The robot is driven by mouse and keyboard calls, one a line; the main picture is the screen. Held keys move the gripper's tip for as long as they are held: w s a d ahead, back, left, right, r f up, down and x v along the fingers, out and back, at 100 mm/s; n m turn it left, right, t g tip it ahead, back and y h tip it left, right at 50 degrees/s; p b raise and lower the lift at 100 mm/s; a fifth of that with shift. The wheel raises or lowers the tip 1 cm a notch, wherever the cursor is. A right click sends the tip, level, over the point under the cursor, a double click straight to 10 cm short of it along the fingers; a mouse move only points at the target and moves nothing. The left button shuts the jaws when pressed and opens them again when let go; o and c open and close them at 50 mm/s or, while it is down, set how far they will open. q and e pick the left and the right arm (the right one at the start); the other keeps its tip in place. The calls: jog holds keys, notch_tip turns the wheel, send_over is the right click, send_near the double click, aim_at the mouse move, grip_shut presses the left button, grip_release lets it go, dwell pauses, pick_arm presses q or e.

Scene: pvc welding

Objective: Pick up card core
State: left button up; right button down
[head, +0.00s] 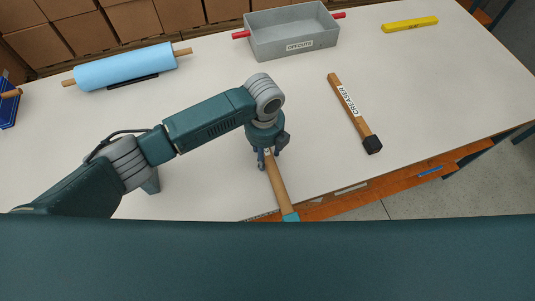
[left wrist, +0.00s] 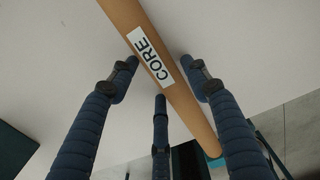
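The card core (head: 278,187) is a brown tube with a white CORE label, lying at the table's front edge with a teal patch at its near end. In the left wrist view the tube (left wrist: 193,118) runs diagonally between the finger tips. My left gripper (head: 265,161) is right over the core's far part in the head view and hides some of it. In the left wrist view its fingers (left wrist: 160,72) are spread, with one on either side of the tube and a third in front of it; I cannot tell whether any touches. My right gripper is not in view.
A creaser (head: 351,108) with a black end lies to the right on the white table (head: 430,90). A grey tray (head: 290,38) marked OFFCUTS, a blue roll (head: 125,67) and a yellow bar (head: 410,24) are farther back. Cardboard boxes (head: 135,22) line the back.

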pick_arm(q)
jog(key=c, duration=0.8)
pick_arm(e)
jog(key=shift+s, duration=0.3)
